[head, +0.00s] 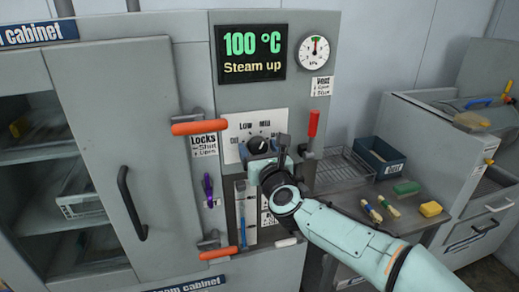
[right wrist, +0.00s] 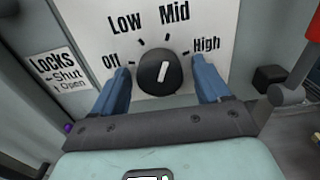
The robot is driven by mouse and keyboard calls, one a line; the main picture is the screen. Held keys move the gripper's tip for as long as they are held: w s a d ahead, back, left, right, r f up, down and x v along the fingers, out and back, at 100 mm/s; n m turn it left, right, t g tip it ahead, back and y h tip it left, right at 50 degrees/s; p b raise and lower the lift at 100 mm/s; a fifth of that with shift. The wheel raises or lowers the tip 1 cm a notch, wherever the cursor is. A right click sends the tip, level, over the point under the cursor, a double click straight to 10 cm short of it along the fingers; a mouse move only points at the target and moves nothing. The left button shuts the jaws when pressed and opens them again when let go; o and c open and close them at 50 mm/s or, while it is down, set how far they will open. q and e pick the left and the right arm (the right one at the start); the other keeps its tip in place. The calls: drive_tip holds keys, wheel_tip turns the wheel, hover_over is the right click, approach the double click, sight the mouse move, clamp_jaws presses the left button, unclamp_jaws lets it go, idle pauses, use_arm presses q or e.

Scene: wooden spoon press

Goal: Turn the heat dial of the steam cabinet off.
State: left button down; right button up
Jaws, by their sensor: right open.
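The heat dial (head: 258,144) is a round black knob on a white plate marked Off, Low, Mid and High. In the right wrist view the dial (right wrist: 160,72) has a white pointer line that leans slightly right of straight up, toward Mid. My right gripper (right wrist: 163,82) is open, with one blue finger on the left side of the dial and one on the right, a gap showing at each side. In the head view my right gripper (head: 262,160) is just below the dial and partly covers its plate. The steam cabinet (head: 180,80) is grey; its display (head: 251,53) reads 100 °C, Steam up.
Orange-handled locks (head: 198,128) stand left of the dial and a red-handled lever (head: 313,124) to its right. A pressure gauge (head: 314,52) is above.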

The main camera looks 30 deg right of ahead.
drive_tip(key=c, duration=1)
drive_tip(key=shift+c, duration=0.2)
drive_tip(key=shift+n, duration=0.3)
drive_tip(key=n, duration=0.4)
drive_tip(key=shift+d, duration=0.1)
drive_tip(key=n, duration=0.4)
drive_tip(key=shift+r+n, duration=0.1)
drive_tip(key=shift+n, duration=0.3)
drive_tip(key=n+p, duration=0.1)
drive_tip(key=n, duration=0.4)
drive_tip(key=shift+r+p, duration=0.1)
drive_tip(key=shift+p, duration=0.2)
drive_tip(key=n+p, duration=0.1)
drive_tip(key=n, duration=0.4)
drive_tip(key=shift+n, duration=0.4)
